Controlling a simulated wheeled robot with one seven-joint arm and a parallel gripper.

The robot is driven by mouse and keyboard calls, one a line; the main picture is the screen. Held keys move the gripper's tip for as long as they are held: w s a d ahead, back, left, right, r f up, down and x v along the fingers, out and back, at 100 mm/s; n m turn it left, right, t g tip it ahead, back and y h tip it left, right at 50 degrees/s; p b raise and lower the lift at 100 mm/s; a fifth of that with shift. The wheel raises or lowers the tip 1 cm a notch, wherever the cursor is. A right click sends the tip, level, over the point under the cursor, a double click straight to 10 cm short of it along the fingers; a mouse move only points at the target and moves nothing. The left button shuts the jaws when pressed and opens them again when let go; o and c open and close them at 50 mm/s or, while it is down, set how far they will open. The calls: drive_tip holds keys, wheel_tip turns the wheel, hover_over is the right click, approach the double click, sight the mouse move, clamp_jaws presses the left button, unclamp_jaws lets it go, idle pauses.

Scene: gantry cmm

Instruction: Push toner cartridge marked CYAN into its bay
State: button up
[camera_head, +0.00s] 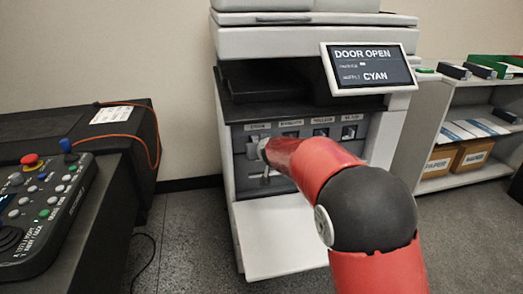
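The printer (225,45) stands with its front door (285,240) folded down. A row of labelled bays shows inside, the leftmost label (258,126) appearing to read CYAN. A grey part (252,150) below that label may be the cyan cartridge's end; how far it sticks out cannot be told. My gripper (263,150) is in front of this leftmost bay, partly hidden by my red arm. Whether it touches the cartridge, and whether its fingers are open, does not show. The screen (369,67) reads DOOR OPEN and CYAN.
A control panel with buttons and a joystick (45,205) is at the left, beside a dark machine with an orange cable (155,135). At the right a shelf (455,180) holds boxes (472,155) and cartridges. Grey floor lies between the left machine and printer.

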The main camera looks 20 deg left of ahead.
drive_tip(key=shift+w+a+r, duration=0.1)
drive_tip(key=shift+w, duration=0.05)
drive_tip(key=o, duration=1.3)
drive_tip(key=shift+c, duration=0.2)
drive_tip(key=shift+o, duration=0.9)
drive_tip(key=shift+f, duration=0.2)
drive_tip(key=shift+r, duration=0.2)
drive_tip(key=shift+v, duration=0.75)
drive_tip(key=v, duration=1.1)
drive_tip(key=shift+s, duration=0.25)
drive_tip(key=shift+r, duration=0.1)
